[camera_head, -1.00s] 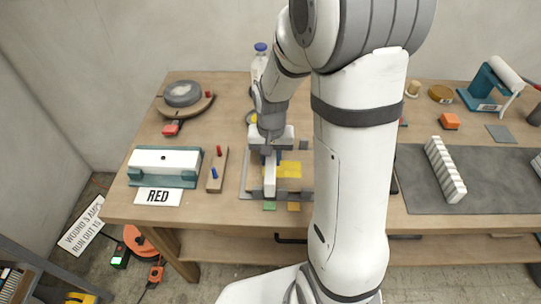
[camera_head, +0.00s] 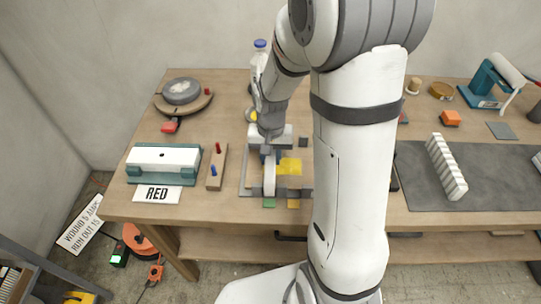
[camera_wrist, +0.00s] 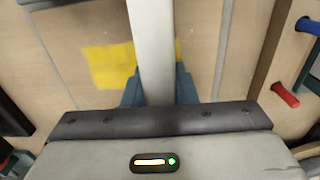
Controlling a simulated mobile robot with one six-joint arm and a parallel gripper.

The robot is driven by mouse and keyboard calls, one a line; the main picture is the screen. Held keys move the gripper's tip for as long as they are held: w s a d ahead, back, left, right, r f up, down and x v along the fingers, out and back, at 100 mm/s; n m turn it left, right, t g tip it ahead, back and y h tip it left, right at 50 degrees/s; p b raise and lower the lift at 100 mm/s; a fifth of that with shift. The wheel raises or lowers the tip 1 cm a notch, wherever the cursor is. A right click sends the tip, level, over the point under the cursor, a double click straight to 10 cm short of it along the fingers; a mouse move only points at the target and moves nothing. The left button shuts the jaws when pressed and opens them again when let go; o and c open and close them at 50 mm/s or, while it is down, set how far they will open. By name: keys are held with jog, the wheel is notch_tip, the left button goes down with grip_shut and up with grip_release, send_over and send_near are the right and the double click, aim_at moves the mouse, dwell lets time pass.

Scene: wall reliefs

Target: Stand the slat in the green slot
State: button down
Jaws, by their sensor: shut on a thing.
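The white slat (camera_head: 269,182) is held in my gripper (camera_head: 270,153) above the left part of a grey-edged board on the bench. In the wrist view the slat (camera_wrist: 152,40) runs away from between the blue fingers (camera_wrist: 156,90), which are shut on it. A green tab (camera_head: 269,203) lies at the board's front edge, just in front of the slat's near end. The green slot itself cannot be made out, and whether the slat touches the board cannot be told.
A yellow patch (camera_head: 290,166) lies right of the slat, and an orange tab (camera_head: 293,204) beside the green one. A ribbed white bar (camera_head: 446,166) lies far right.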

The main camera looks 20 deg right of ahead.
jog(key=c, duration=1.1)
grip_release()
notch_tip(320, 180, up, 8)
jog(key=shift+s+f, duration=0.1)
jog(key=s+r+n+t, duration=0.1)
jog(key=s+r, duration=0.1)
jog(key=s, duration=0.2)
jog(key=s+r+n+t, duration=0.1)
jog(key=s+r, duration=0.2)
jog(key=s, duration=0.2)
jog(key=s+r+n, duration=0.1)
jog(key=s+r, duration=0.1)
jog(key=s, duration=0.3)
jog(key=shift+r+n+t, duration=0.3)
jog(key=shift+r+t, duration=0.05)
jog(key=shift+t, duration=0.05)
